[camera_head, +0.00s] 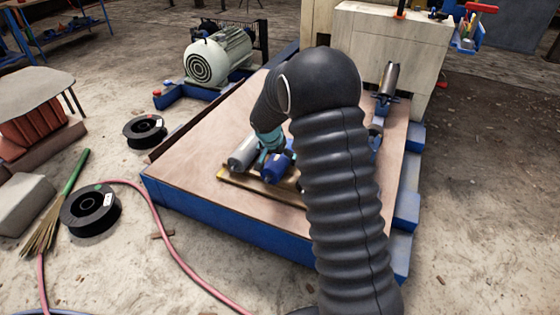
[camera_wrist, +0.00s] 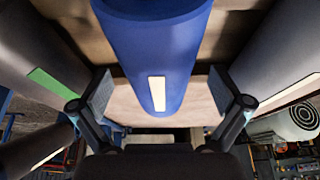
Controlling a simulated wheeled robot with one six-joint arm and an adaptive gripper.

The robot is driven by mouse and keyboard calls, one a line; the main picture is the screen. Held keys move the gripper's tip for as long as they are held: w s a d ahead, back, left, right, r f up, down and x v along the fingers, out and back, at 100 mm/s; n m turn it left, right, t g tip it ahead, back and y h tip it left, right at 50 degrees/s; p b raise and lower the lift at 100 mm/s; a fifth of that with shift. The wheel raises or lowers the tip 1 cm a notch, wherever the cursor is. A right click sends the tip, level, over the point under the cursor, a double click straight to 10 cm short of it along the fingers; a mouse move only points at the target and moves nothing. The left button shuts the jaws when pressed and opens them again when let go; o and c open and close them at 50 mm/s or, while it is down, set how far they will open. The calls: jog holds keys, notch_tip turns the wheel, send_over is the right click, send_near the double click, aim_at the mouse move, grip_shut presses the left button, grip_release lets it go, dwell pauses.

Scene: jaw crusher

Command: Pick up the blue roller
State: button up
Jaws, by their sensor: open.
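The blue roller (camera_head: 277,168) lies on a low wooden rack (camera_head: 232,186) on the flat platform, partly hidden by my arm. In the wrist view the blue roller (camera_wrist: 157,45), with a white stripe near its end, fills the middle. My gripper (camera_wrist: 160,93) is open, with one finger pad on each side of the roller and a visible gap on both sides. In the head view only the teal part of my gripper shows just above the roller; its fingertips are hidden there.
A grey roller (camera_head: 243,153) lies just left of the blue one. In the wrist view, grey rollers flank it, one with a green mark (camera_wrist: 40,75) at left, another (camera_wrist: 285,55) at right. A beige machine body (camera_head: 385,40) stands behind. The platform's left part (camera_head: 190,150) is clear.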

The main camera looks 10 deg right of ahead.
jog(key=x, duration=0.3)
jog(key=shift+s, duration=0.1)
jog(key=c, duration=1.9)
jog(key=shift+r, duration=0.1)
